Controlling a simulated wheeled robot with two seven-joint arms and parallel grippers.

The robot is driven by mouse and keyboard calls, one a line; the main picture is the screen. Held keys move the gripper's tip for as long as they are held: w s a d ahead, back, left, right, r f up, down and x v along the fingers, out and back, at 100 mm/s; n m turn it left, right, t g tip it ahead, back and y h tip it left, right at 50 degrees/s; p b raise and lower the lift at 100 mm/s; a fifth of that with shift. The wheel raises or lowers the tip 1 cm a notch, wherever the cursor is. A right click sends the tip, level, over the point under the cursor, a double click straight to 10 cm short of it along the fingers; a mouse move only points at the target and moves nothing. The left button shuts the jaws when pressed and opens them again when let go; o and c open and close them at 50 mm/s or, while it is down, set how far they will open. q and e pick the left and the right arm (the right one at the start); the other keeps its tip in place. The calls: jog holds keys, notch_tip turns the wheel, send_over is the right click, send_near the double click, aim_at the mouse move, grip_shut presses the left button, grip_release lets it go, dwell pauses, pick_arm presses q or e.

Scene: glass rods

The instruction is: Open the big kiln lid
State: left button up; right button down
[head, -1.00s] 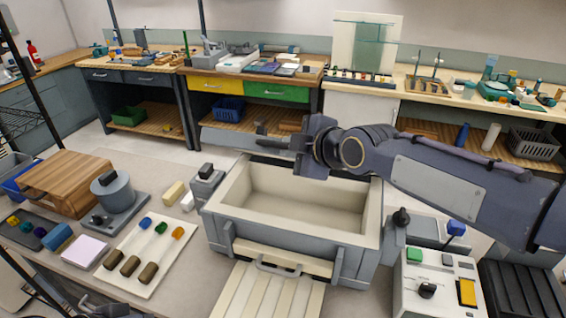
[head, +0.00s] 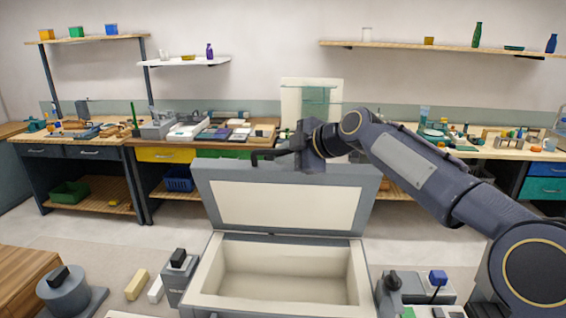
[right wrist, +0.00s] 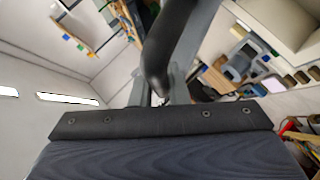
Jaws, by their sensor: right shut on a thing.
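The big kiln (head: 285,307) is a grey box with a cream inside, in the lower middle of the head view. Its lid (head: 285,205) stands raised at the back edge, with the cream inner panel facing me. My right gripper (head: 275,154) is at the top edge of the lid. In the right wrist view a dark rounded bar (right wrist: 172,45), which looks like the lid handle, runs between the fingers (right wrist: 160,98). The gripper is shut on it. The handle is largely hidden behind the lid in the head view. My left gripper is not in view.
A grey pot with a black knob (head: 65,292), a yellow block (head: 137,284) and a small grey device (head: 180,275) stand left of the kiln. A control box (head: 432,287) is at its right. Cluttered benches and wall shelves are behind, beyond open floor.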

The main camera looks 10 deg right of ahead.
jog(key=shift+w+d+r, duration=0.2)
jog(key=shift+w, duration=0.4)
jog(key=c, duration=1.4)
grip_release()
